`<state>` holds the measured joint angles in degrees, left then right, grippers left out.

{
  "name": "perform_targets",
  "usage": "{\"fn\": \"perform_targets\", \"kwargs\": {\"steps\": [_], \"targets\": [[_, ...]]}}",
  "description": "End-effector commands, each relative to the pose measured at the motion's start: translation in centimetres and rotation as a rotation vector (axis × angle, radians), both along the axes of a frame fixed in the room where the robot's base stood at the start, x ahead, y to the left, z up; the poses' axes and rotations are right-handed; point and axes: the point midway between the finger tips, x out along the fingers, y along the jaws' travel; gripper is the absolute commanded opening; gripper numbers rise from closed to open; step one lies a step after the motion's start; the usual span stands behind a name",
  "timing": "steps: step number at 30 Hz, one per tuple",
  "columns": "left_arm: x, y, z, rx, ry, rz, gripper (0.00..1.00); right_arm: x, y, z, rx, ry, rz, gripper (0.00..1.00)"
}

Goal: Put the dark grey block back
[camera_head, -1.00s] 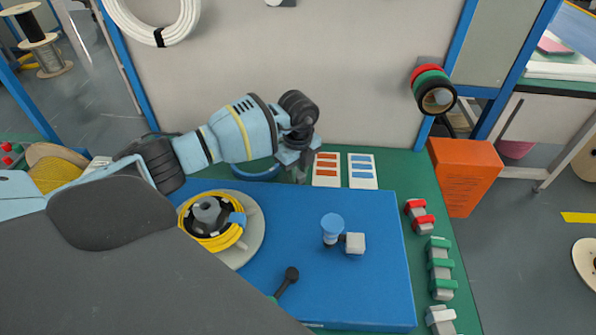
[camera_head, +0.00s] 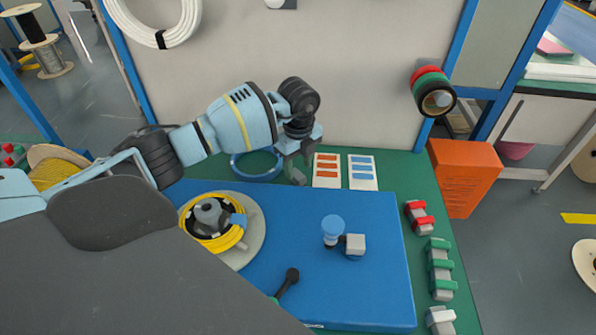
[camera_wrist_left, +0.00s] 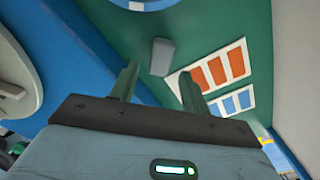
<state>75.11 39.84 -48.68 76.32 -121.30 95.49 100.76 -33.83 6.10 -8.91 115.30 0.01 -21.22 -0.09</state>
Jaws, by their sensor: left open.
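The dark grey block (camera_wrist_left: 161,57) lies on the green table top, left of a white card with red patches, in the left wrist view. In the head view it seems to be the small grey shape (camera_head: 298,178) just below my left gripper (camera_head: 299,158). My left gripper is open and empty. In the left wrist view its two fingers (camera_wrist_left: 158,76) stand apart, with the block beyond the gap between their tips and not held. My right gripper is in neither view.
The red-patched card (camera_head: 327,170) and a blue-patched card (camera_head: 362,172) lie right of the gripper. A blue ring (camera_head: 257,174) lies to its left. A blue mat (camera_head: 375,290) carries a yellow cable reel (camera_head: 228,240) and a blue-topped device (camera_head: 332,226).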

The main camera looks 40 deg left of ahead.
Motion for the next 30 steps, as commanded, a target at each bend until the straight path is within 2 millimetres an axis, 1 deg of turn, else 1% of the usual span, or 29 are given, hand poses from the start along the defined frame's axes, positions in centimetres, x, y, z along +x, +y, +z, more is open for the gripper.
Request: {"fn": "perform_targets", "kwargs": {"steps": [1,6,12,18,30], "targets": [[0.1,0.0,1.4,0.0,-0.005,0.0,0.46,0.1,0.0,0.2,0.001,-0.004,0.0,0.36],[0.1,0.0,4.8,0.0,-0.004,-0.001,0.46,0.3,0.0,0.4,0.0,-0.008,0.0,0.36],[0.1,0.0,7.5,0.0,-0.002,0.001,0.46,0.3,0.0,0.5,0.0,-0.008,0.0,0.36],[0.0,0.0,8.5,0.0,-0.001,0.001,0.46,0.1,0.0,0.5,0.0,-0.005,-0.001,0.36],[0.0,0.0,8.5,0.0,0.0,0.0,0.46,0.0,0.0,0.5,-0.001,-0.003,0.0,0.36]]}}
